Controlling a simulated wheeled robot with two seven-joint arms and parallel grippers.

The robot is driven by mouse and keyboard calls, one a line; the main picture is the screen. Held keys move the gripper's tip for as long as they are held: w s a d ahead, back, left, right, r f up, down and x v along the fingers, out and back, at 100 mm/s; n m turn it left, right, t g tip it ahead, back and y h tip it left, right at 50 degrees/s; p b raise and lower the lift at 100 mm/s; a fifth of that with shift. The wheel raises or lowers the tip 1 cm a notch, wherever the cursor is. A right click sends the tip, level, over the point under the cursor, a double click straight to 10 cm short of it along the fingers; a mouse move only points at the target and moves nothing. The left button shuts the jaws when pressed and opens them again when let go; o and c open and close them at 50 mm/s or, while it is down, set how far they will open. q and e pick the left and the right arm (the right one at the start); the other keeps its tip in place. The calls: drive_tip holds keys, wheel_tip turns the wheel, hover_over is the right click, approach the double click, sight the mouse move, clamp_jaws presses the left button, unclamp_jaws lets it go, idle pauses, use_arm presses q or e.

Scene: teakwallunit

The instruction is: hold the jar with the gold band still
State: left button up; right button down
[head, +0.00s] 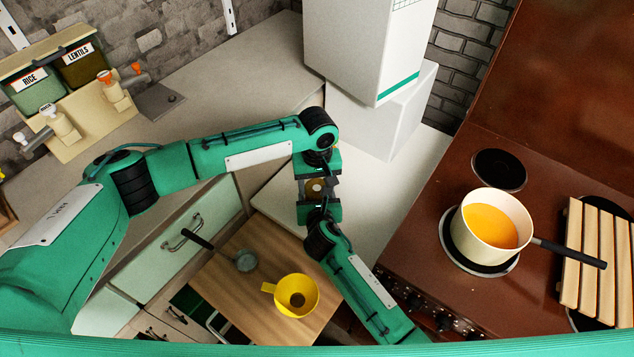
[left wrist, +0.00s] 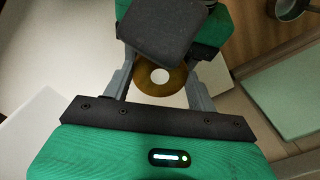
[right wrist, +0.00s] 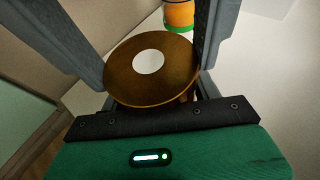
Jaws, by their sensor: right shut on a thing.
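The jar (head: 316,187) is between my two grippers, which face each other in the middle of the head view. Its round brown-gold top with a white centre shows in the right wrist view (right wrist: 150,66) and partly in the left wrist view (left wrist: 160,78). My right gripper (head: 319,203) is shut on it, with a finger on each side. My left gripper (head: 317,176) comes from the far side, its fingers apart on either side of the jar; I cannot see clear contact. The jar's body and band are mostly hidden.
A yellow funnel (head: 291,296) and a grey ladle (head: 244,260) lie on the wooden board (head: 250,290) below. A pot of orange liquid (head: 491,226) stands on the stove at right. White boxes (head: 375,100) stand behind. An orange container (right wrist: 179,14) shows beyond the jar.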

use_arm(q)
drive_tip(key=c, duration=0.4)
drive_tip(key=m, duration=0.3)
drive_tip(key=o, duration=1.1)
